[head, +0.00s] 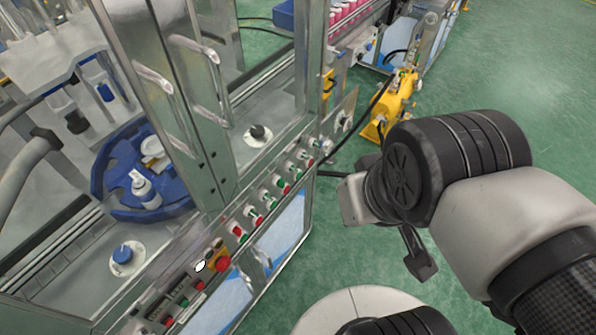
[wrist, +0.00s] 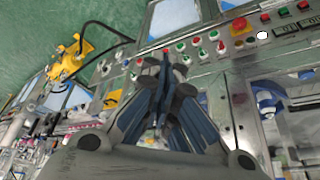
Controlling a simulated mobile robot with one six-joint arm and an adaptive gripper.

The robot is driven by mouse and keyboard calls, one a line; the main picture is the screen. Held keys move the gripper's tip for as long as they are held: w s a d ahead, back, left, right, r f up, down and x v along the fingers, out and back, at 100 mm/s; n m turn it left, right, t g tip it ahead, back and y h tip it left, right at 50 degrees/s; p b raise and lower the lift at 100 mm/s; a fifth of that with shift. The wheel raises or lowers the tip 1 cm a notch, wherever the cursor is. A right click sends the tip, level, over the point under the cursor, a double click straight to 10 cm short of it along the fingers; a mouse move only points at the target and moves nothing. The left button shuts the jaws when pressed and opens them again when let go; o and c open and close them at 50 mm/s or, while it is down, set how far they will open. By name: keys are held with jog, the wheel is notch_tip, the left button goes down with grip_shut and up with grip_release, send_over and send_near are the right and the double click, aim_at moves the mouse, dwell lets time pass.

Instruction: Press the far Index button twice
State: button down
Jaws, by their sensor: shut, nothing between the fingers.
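A row of small green and red buttons (head: 274,193) runs along the machine's front panel in the head view. The same row (wrist: 198,40) crosses the upper part of the wrist view. The labels are too small to read, so I cannot tell which button is the far Index one. My gripper (wrist: 165,58) is shut and empty in the wrist view, its fingertips overlapping the panel in the picture. I cannot tell whether they touch it. In the head view my wrist is right of the panel, and the fingertips cannot be made out.
A red emergency stop (head: 222,264) on yellow sits lower along the panel. Clear guard doors (head: 225,110) stand above it. Inside are a blue rotary plate (head: 120,172) with a white can (head: 145,190). A yellow device (head: 397,100) stands beyond; green floor is open at the right.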

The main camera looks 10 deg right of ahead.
aim_at(299, 176)
jog(key=w+d+f+n+t+b, duration=0.1)
jog(key=w+d+f+n, duration=0.3)
jog(key=w, duration=0.4)
jog(key=w+d+f+n+t+h+b, duration=0.1)
jog(key=w+d+f+n, duration=0.15)
jog(key=w+f, duration=0.45)
jog(key=w+d+f+n+t+b, duration=0.1)
jog(key=w+d+f+n, duration=0.25)
jog(key=w, duration=0.55)
notch_tip(299, 176, down, 26)
jog(key=w+n+t+y+b, duration=0.2)
jog(key=n+t, duration=0.1)
jog(key=n, duration=0.8)
jog(key=shift+w+a+t+y, duration=0.2)
jog(key=shift+w+t+y, duration=0.1)
jog(key=shift+w+t, duration=0.1)
jog(key=w+a, duration=0.6)
jog(key=shift+w, duration=0.3)
